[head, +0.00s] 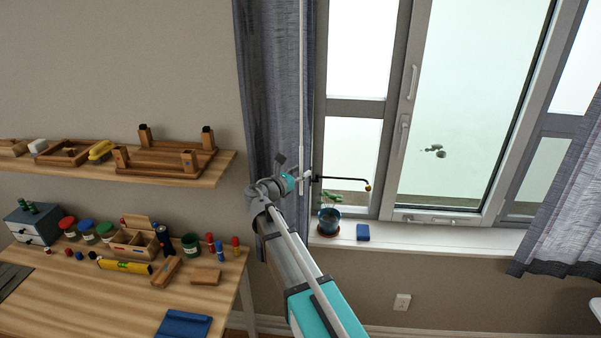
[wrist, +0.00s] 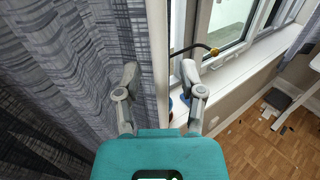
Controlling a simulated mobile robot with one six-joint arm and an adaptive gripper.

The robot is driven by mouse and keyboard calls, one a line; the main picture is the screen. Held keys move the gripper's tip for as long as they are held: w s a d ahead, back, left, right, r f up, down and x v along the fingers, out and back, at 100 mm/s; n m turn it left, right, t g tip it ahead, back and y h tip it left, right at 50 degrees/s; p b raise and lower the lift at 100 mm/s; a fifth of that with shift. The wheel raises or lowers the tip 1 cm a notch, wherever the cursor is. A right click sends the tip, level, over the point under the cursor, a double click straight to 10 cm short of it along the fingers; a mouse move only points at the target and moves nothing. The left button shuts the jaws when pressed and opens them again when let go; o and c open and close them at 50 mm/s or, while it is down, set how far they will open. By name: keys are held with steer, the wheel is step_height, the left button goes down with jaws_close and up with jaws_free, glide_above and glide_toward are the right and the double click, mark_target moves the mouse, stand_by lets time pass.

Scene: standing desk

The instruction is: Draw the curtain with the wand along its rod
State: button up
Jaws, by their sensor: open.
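The grey curtain (head: 270,90) hangs bunched at the left side of the window in the head view and fills the left of the wrist view (wrist: 60,70). The pale wand (head: 302,80) hangs upright along the curtain's right edge. In the wrist view the wand (wrist: 156,60) runs between the two fingers of my gripper (wrist: 160,82). My gripper is open, with a finger on each side of the wand and a gap on the right. In the head view my gripper (head: 303,178) is at the wand's lower part. The rod is out of view.
A dark hook with a brass tip (head: 350,180) sticks out right of my gripper. A potted plant (head: 328,220) and a blue block (head: 362,232) stand on the sill (head: 440,236). A second curtain (head: 570,225) hangs at right. A cluttered desk (head: 110,300) is at left.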

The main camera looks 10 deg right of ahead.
steer(key=shift+w+d, duration=0.15)
steer(key=shift+d, duration=0.1)
steer(key=shift+c, duration=0.2)
jaws_close()
